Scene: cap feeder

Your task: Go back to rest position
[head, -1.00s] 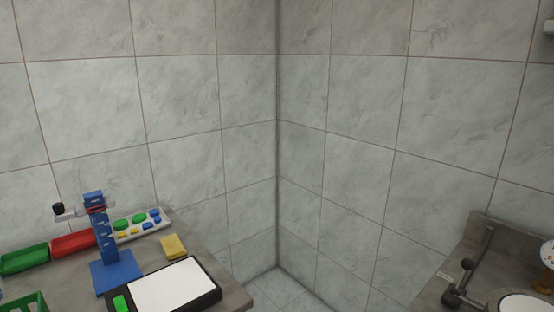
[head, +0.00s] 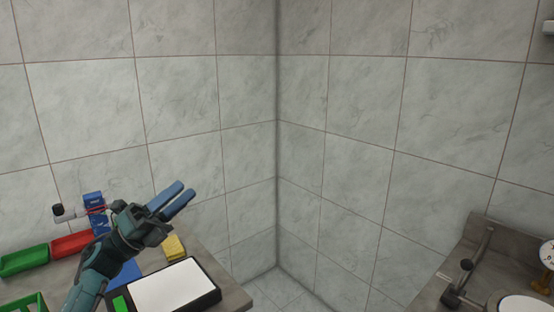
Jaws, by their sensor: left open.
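My left gripper (head: 180,202) is in the head view at the lower left, its arm rising from the bottom edge. Its two blue fingers point up and to the right, apart and with nothing between them. It is in front of the blue cap feeder stand (head: 94,208) and hides much of its column and the button panel behind. My right gripper is not in view.
The left table holds a green bin (head: 24,261), a red bin (head: 72,245), a green crate (head: 25,303), a yellow block (head: 174,246) and a white-topped black pad (head: 172,288). A second counter (head: 505,252) with a lever device stands at right. Tiled walls meet behind.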

